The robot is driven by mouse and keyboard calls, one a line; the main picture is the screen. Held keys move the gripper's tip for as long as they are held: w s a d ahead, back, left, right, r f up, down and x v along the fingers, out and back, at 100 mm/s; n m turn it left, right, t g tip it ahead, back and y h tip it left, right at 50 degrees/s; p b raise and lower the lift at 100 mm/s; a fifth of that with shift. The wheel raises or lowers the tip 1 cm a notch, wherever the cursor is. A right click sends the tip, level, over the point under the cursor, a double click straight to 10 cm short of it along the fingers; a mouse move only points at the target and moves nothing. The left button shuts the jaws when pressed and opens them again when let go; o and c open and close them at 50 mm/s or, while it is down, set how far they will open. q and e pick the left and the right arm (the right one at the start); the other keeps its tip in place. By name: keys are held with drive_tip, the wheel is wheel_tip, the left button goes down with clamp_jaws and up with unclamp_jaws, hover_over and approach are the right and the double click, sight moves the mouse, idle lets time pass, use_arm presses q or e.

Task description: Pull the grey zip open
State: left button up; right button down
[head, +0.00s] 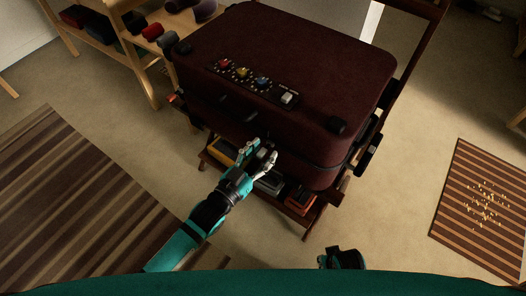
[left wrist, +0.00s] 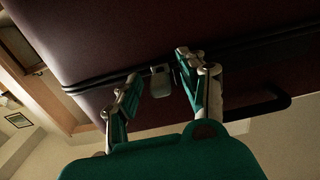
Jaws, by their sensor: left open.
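A dark maroon suitcase (head: 290,60) lies flat on a wooden stand. A dark zip seam runs around its side. In the left wrist view, the suitcase side (left wrist: 110,35) fills the top. The small grey zip pull (left wrist: 160,82) hangs at the seam, between the fingers of my open left gripper (left wrist: 157,68). I cannot tell whether either finger touches it. In the head view, my left gripper (head: 261,154) is at the suitcase's front side and hides the pull. A teal and black part of my right arm (head: 343,258) shows low; its fingers cannot be made out.
A panel with coloured knobs (head: 258,82) is on the suitcase top. A dark handle (left wrist: 258,106) sticks out right of the gripper in the left wrist view. Below, a stand shelf holds several items. A wooden rack (head: 140,60) stands left; striped rugs (head: 70,190) (head: 480,190) lie either side.

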use_arm(q)
drive_tip(key=shift+w+d, duration=0.2)
drive_tip(key=shift+w, duration=0.1)
clamp_jaws()
idle(0.4)
